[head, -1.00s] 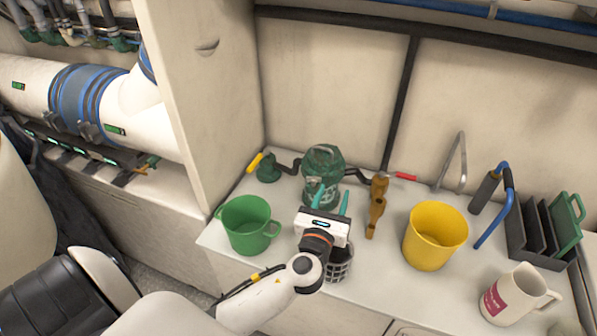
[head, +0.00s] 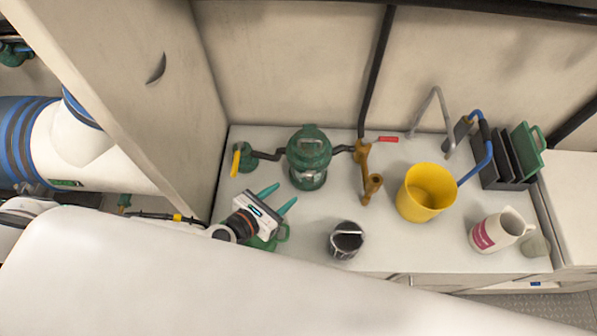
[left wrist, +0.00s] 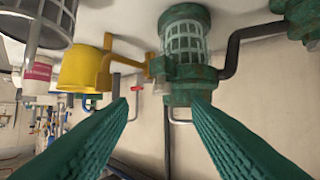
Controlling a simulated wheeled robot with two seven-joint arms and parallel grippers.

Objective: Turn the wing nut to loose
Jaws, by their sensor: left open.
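The green strainer (head: 308,158) with a clear caged body stands upright on the white counter, piped on both sides. A wing nut cannot be made out clearly on its green lid (head: 309,140). My left gripper (head: 281,196) is open and empty, in front and to the left of the strainer, fingers pointing toward its side. In the left wrist view, which looks upside down, the strainer (left wrist: 186,45) appears beyond and between my open left fingers (left wrist: 158,101), with a gap. My right gripper is not in view.
A green bucket (head: 281,236) is mostly hidden under my left gripper. A dark basket (head: 346,240), yellow bucket (head: 426,192), white jug (head: 497,231) and dark rack (head: 497,170) stand to the right. A brown valve (head: 372,187) stands beside the strainer. My white arm covers the lower foreground.

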